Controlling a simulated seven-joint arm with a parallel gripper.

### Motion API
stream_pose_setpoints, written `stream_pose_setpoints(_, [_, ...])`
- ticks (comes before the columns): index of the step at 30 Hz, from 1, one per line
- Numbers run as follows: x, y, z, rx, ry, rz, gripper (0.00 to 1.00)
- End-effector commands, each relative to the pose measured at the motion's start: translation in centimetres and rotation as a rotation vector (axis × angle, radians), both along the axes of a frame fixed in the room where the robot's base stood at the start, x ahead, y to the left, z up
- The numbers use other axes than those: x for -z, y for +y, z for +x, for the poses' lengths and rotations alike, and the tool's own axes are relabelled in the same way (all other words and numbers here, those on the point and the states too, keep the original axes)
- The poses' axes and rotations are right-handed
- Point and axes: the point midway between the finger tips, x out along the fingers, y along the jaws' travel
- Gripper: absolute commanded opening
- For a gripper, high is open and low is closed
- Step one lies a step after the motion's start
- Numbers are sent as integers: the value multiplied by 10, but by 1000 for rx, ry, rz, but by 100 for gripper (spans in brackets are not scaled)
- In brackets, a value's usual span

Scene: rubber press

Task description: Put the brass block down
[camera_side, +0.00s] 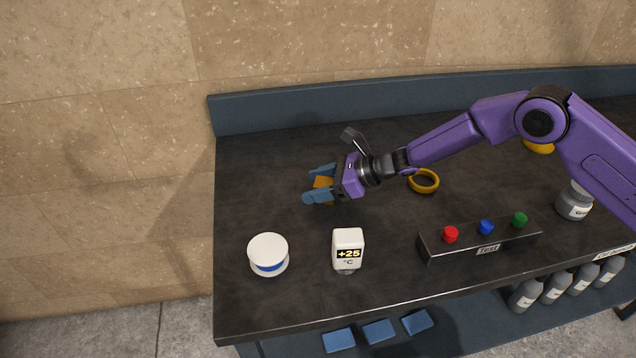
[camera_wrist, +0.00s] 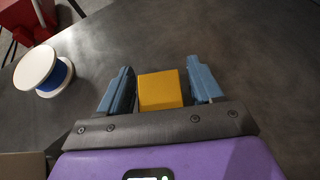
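The brass block (camera_wrist: 160,90) is a yellow-orange cube between the two blue fingers of my gripper (camera_wrist: 161,86) in the wrist view. A narrow gap shows between the block and the finger on each side, so the fingers look open around it. In the side view the block (camera_side: 323,183) is partly hidden by the fingers of my gripper (camera_side: 320,184), over the left part of the dark bench top (camera_side: 270,185). I cannot tell for sure whether the block's underside touches the bench.
A white spool with a blue band (camera_side: 268,254) and a white +25 °C display (camera_side: 348,248) stand near the front left. The bench around the gripper is clear.

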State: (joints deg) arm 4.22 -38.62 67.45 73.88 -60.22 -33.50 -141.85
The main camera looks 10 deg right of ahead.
Motion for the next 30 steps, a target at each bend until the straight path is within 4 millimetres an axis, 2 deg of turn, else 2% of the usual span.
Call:
stream_pose_setpoints(11, [-3, 0, 0, 0, -1, 1, 73])
stream_pose_setpoints(14, [-6, -6, -2, 0, 1, -1, 73])
stream_pose_setpoints(30, [-50, -78, -32, 2, -1, 1, 73])
